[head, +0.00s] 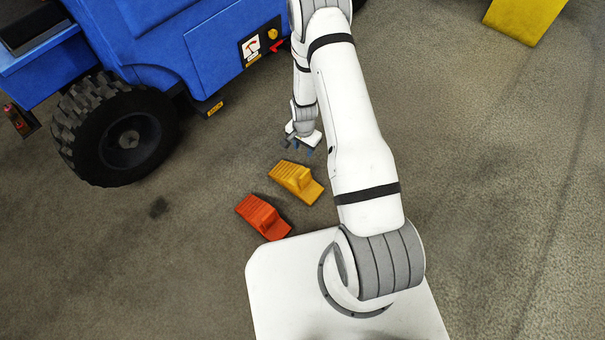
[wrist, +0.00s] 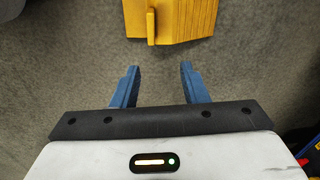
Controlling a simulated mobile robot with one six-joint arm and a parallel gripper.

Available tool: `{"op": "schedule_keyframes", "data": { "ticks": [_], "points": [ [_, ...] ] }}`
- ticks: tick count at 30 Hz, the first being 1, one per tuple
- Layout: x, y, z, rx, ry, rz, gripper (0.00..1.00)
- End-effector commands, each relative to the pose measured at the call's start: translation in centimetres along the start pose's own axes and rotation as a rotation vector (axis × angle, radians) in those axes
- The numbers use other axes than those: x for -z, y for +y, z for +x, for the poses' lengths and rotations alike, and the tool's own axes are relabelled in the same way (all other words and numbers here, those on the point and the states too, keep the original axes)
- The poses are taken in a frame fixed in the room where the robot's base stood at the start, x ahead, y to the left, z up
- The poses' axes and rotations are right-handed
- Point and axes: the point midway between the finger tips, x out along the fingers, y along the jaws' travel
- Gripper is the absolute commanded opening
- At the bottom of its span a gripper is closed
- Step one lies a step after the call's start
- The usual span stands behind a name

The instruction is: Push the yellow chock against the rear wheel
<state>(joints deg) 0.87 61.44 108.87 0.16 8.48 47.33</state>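The yellow chock (head: 297,181) lies on the floor in the head view, between my arm and an orange-red chock. The wheel (head: 118,131) of the blue vehicle stands on the floor to the left, well apart from the yellow chock. My gripper (head: 304,147) is just above the yellow chock in the head view, near the vehicle's side. In the wrist view its blue fingers (wrist: 158,84) are spread apart with only floor between them. The yellow chock (wrist: 178,18) shows beyond the fingertips at the top of that view, its far part cut off.
An orange-red chock (head: 263,216) lies beside the yellow one, to the lower left. The blue vehicle (head: 185,45) fills the upper left. A yellow block (head: 525,17) stands at the top right. The floor between the chocks and the wheel is mostly clear, with a small dark patch (head: 158,207).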

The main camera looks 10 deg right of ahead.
Motion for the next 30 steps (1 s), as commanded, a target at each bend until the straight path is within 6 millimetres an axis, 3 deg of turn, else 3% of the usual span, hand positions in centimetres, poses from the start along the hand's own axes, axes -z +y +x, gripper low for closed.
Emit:
{"op": "schedule_keyframes", "data": {
  "ticks": [1,3,6,17,30],
  "points": [
    [-0.4,0.5,3.6,-0.009,-0.008,0.020,0.40],
    [-0.8,0.9,6.2,-0.012,-0.010,0.046,0.40],
    [-1.1,1.4,8.5,-0.015,-0.012,0.071,0.40],
    [-1.3,1.6,10.8,-0.016,-0.013,0.084,0.40],
    [-1.4,1.7,15.9,-0.016,-0.013,0.084,0.40]
  ]
}}
